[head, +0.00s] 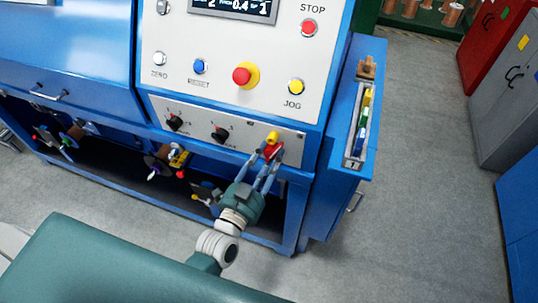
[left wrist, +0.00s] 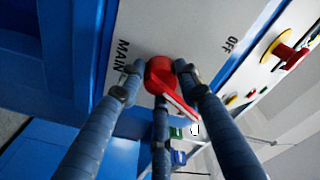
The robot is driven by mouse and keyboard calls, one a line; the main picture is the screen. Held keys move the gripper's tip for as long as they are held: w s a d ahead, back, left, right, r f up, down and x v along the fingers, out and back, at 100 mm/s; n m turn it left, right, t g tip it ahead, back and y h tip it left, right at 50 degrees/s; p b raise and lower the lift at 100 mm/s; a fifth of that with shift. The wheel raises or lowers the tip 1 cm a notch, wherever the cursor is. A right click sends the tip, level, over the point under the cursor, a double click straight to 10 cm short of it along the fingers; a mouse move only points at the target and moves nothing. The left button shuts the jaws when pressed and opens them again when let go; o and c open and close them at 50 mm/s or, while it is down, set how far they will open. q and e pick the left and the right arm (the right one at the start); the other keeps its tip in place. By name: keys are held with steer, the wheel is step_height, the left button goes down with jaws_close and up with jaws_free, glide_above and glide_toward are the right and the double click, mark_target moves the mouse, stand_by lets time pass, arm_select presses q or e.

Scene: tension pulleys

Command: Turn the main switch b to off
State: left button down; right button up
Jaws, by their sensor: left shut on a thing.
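The main switch b is a red rotary knob (head: 269,153) at the right end of the lower panel strip. A small yellow part shows just above it in the head view. In the left wrist view the red knob (left wrist: 160,72) has a flat bar handle pointing down and to the right. The word MAIN is printed to its left and OFF to its upper right. My left gripper (head: 266,161) is shut on the knob, with its blue-grey fingers around it; the fingers (left wrist: 159,80) also show in the left wrist view. My right gripper is not in view.
Two black knobs (head: 220,133) sit left on the same strip. Above are a red emergency button (head: 242,75), a blue button (head: 200,66) and a yellow JOG button (head: 296,86). A blue side tray (head: 371,150) juts out at right. Grey floor beyond is clear.

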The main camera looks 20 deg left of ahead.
arm_select(q)
steer(key=n, duration=0.7)
steer(key=shift+f+t+y+p, duration=0.2)
steer(key=shift+t+y+p, duration=0.1)
steer(key=n, duration=0.6)
steer(key=shift+s+d+f+n+y, duration=0.1)
steer(key=shift+d+f+n+y, duration=0.1)
steer(key=shift+n+y, duration=0.1)
steer(key=c, duration=1.2)
jaws_free()
steer(key=shift+r, duration=0.1)
steer(key=shift+r, duration=0.1)
steer(key=s, duration=0.5)
steer(key=s+f, duration=0.1)
steer(key=s, duration=0.2)
steer(key=shift+a, duration=0.15)
steer(key=shift+w, duration=0.1)
